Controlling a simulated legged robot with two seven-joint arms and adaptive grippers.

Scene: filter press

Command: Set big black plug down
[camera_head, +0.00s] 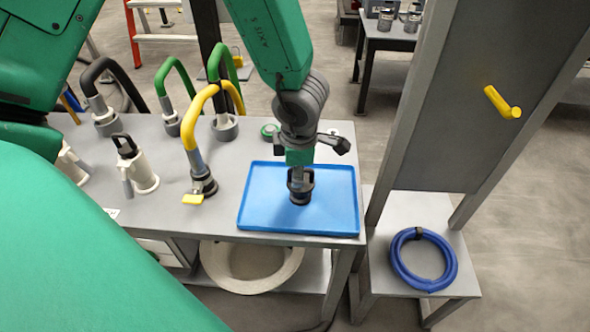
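My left gripper (299,172) points straight down over the blue tray (338,212) on the grey table. Its fingers look shut on the handle of the big black plug (300,195), though they are small and partly hidden here. The plug is upright, with a round black base and an upright loop handle. It is over the middle of the tray, at or very near its floor; I cannot tell whether it touches. My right gripper is not in view.
Yellow (193,138), green (171,112) and black (100,100) hoses stand left of the tray. A blue coiled hose (424,285) lies on the low stand at right, below a grey panel (470,95). The tray is otherwise clear.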

